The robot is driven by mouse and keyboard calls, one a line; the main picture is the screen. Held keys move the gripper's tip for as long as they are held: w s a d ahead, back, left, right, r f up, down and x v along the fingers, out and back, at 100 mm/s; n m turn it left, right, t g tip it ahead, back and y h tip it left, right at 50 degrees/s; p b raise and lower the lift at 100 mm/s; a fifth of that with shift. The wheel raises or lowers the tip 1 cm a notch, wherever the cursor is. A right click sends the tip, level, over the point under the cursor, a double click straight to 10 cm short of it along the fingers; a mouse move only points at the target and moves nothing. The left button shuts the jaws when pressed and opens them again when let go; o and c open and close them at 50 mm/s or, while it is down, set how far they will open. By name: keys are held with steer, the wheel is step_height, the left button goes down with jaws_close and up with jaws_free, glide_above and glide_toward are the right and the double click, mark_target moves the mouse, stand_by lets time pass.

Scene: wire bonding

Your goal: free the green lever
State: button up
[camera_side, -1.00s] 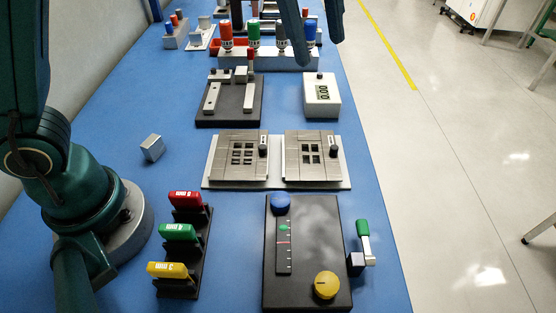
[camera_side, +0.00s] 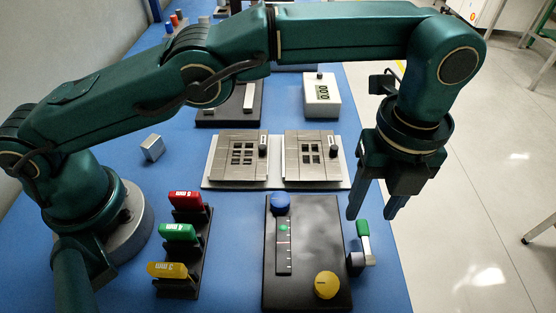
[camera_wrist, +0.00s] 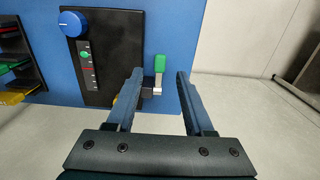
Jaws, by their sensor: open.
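The green lever (camera_side: 363,229) stands at the right side of the black control panel (camera_side: 310,235), its green handle on a light metal arm. In the wrist view the lever (camera_wrist: 160,63) shows between and beyond the two fingers. My gripper (camera_side: 372,216) is open and empty, fingers pointing down, just above and around the lever's handle in the side view; it also shows in the wrist view (camera_wrist: 160,72). I cannot tell whether a finger touches the lever.
The panel carries a blue knob (camera_side: 280,204), a yellow knob (camera_side: 326,285) and a slotted strip. Red, green and yellow blocks (camera_side: 178,232) stand in a rack at left. Plates with square holes (camera_side: 235,155) lie behind. The table's right edge is close to the lever.

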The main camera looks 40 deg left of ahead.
mark_target(363, 226)
steer(key=shift+f, duration=1.95)
jaws_close()
